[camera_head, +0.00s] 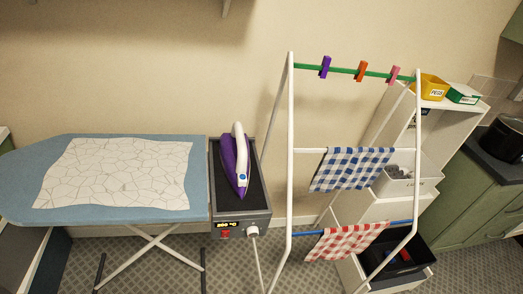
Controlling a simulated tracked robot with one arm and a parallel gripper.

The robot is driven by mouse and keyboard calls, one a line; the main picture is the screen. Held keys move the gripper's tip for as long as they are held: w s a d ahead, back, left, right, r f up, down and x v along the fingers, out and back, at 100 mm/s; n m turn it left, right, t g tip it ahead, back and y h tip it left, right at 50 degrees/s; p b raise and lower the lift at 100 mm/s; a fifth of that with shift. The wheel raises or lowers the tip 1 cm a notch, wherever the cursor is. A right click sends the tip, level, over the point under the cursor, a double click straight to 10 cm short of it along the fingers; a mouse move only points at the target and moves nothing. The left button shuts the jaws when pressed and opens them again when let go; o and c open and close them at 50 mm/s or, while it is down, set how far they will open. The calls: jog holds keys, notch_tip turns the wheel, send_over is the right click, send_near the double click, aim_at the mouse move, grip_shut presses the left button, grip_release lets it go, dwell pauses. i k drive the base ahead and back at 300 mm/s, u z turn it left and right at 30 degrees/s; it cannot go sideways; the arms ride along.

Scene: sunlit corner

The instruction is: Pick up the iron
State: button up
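The iron (236,165) is purple and white. It lies on the dark grey rest (259,206) at the right end of the blue ironing board (65,216). Its white handle is on top, and its pointed end faces the near side. A white cloth with a crackle-line pattern (120,172) lies flat on the board to the left of the iron. My gripper does not show in the camera view.
A white drying rack (290,130) stands just right of the iron, with coloured pegs on its green top bar and checked cloths hanging (352,168). Behind it is a white shelf (452,122) with boxes. A green cabinet (478,195) stands far right. Patterned floor shows below.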

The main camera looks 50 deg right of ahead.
aim_at(234, 151)
jog(key=z, duration=0.55)
jog(key=i, duration=0.9)
jog(key=z, duration=0.45)
jog(key=k, duration=0.7)
jog(key=z, duration=0.25)
jog(key=i, duration=0.7)
jog(key=u, duration=0.15)
